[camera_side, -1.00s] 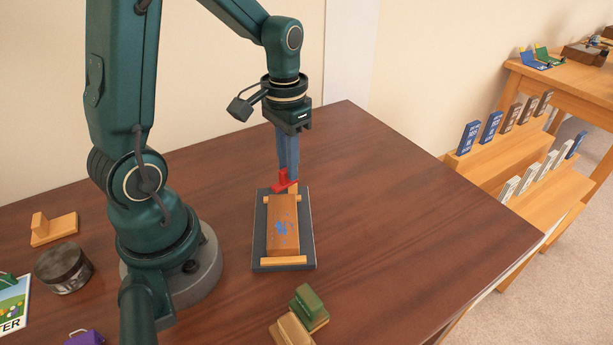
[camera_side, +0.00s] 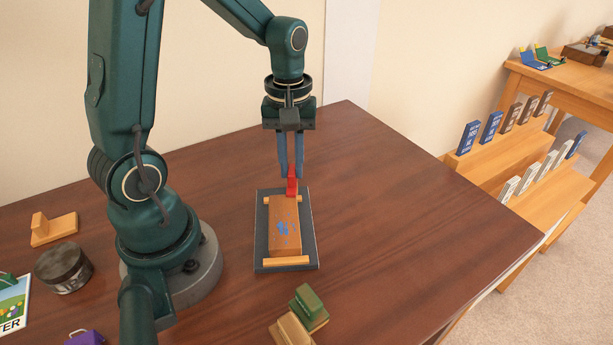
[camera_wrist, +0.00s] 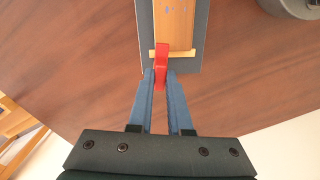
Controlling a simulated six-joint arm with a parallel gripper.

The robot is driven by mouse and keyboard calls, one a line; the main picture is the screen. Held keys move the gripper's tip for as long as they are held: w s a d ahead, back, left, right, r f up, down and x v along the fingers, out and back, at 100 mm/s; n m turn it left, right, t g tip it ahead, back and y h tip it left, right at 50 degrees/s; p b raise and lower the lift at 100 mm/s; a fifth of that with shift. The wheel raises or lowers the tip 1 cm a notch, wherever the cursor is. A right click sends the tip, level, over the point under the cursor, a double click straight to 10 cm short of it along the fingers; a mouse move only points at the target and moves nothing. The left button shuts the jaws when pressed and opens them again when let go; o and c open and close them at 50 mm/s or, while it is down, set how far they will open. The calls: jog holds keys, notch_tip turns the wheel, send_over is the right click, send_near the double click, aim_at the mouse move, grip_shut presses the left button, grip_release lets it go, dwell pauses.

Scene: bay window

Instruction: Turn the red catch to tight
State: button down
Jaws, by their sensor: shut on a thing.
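The red catch (camera_side: 292,183) stands at the far end of a wooden block (camera_side: 285,228) on a dark grey base board (camera_side: 260,250). In the wrist view the red catch (camera_wrist: 161,62) lies roughly in line with the block's length, across the light wooden strip at its end. My gripper (camera_side: 290,174) reaches down from above and is shut on the catch's outer end. The two blue fingers (camera_wrist: 160,76) sit on either side of it. The part of the catch between the fingers is partly hidden. Blue marks show on the block's face; I cannot read them.
A green block (camera_side: 309,303) and a tan block (camera_side: 290,330) lie near the table's front edge. A round tin (camera_side: 63,267), a wooden piece (camera_side: 53,229) and a purple item (camera_side: 85,337) lie at left. The table right of the board is clear.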

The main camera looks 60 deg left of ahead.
aim_at(292, 169)
jog(key=shift+n, duration=0.6)
jog(key=c, duration=0.8)
grip_release()
jog(key=shift+c, duration=0.2)
jog(key=shift+r, duration=2.6)
